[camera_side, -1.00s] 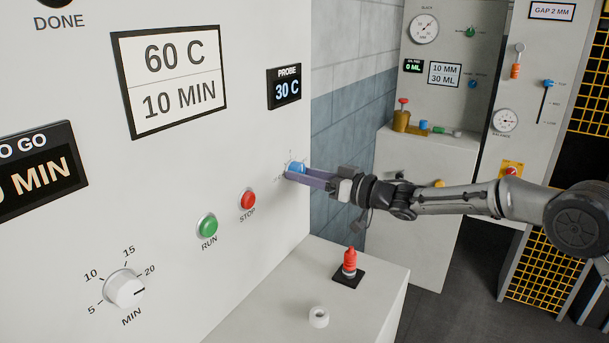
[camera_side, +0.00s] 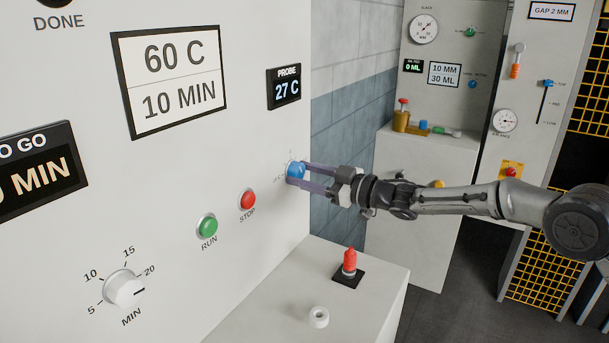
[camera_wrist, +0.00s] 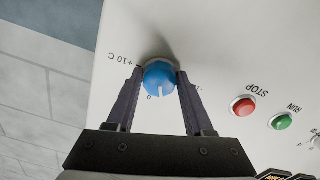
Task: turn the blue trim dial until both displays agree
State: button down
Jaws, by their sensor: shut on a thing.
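The blue trim dial (camera_side: 295,170) is on the white panel near its right edge. In the wrist view the dial (camera_wrist: 160,77) has a white pointer line aimed down near the 0 mark, with a "+10 C" label at left; the label at right is partly hidden by a finger. My gripper (camera_side: 306,174) is shut on the dial, one finger on each side. The PROBE display (camera_side: 285,88) above it reads 27 C. No second temperature display is visible; another display (camera_side: 40,175), cut off at left, shows "TO GO" and minutes.
A framed sign (camera_side: 172,80) reads 60 C, 10 MIN. The red STOP button (camera_side: 248,200), green RUN button (camera_side: 207,225) and white MIN knob (camera_side: 124,288) lie left of and below the dial. A ledge below holds a red object (camera_side: 350,262) and a white ring (camera_side: 319,317).

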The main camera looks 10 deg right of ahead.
jog(key=n, duration=0.6)
jog(key=shift+n, duration=0.3)
jog(key=n, duration=0.5)
jog(key=shift+w+d+r+n, duration=0.1)
jog(key=shift+n, duration=0.2)
jog(key=shift+c, duration=1.5)
grip_release()
jog(key=v, duration=1.4)
jog(key=shift+r, duration=0.1)
